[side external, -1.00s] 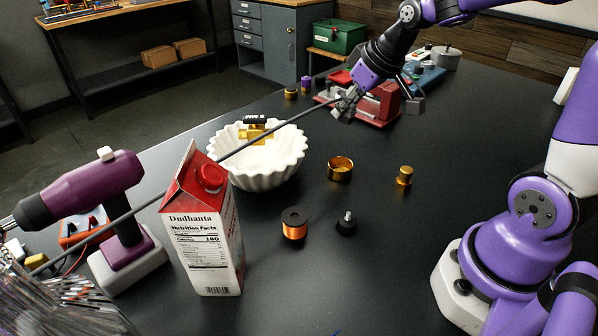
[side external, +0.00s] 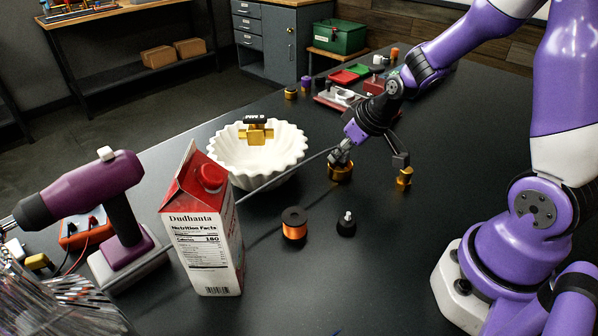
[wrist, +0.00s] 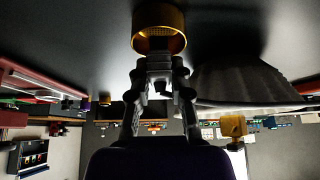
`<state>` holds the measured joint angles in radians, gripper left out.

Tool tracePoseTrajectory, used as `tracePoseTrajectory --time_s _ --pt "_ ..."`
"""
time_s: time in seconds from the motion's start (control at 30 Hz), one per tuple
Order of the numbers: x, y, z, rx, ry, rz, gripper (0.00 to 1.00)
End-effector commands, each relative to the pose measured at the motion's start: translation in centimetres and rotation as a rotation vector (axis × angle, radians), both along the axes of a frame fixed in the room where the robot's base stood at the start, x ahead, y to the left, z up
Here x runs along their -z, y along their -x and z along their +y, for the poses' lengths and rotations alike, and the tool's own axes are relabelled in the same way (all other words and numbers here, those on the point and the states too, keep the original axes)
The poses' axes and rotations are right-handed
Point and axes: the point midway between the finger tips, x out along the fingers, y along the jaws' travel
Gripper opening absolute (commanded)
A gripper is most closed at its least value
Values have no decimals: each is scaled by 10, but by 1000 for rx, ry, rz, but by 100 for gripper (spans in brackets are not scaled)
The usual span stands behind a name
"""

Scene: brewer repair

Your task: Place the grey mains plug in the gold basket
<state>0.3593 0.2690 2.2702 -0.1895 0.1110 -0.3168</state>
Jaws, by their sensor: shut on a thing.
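My gripper (side external: 339,159) is shut on the grey mains plug, with its fingertips right at the gold basket (side external: 340,174) in the side view. The fingers mostly hide the plug there. A dark grey cable (side external: 285,176) runs from the gripper down to the left and passes behind the milk carton. In the wrist view, a grey piece, likely the plug (wrist: 159,80), shows between the fingers. The gold basket (wrist: 158,14) lies just beyond the fingertips, its round opening facing them. I cannot tell whether the plug is inside the rim or just above it.
A white fluted bowl (side external: 245,163) with a gold fitting (side external: 256,136) stands left of the basket. A small gold part (side external: 404,178) is to the right. A copper spool (side external: 294,229), black knob (side external: 346,226), milk carton (side external: 213,240) and purple drill (side external: 90,190) stand nearer the camera.

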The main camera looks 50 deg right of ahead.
Motion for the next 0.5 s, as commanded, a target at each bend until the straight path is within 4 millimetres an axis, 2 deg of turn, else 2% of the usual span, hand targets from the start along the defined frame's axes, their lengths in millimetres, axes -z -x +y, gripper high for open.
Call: tracePoseTrajectory --time_s 0.37,0.4,0.43,0.5 --pt "5 0 0 0 0 0 0" --pt "5 0 0 0 0 0 27" --pt "5 0 0 0 0 0 41" --pt "5 0 0 0 0 0 56"
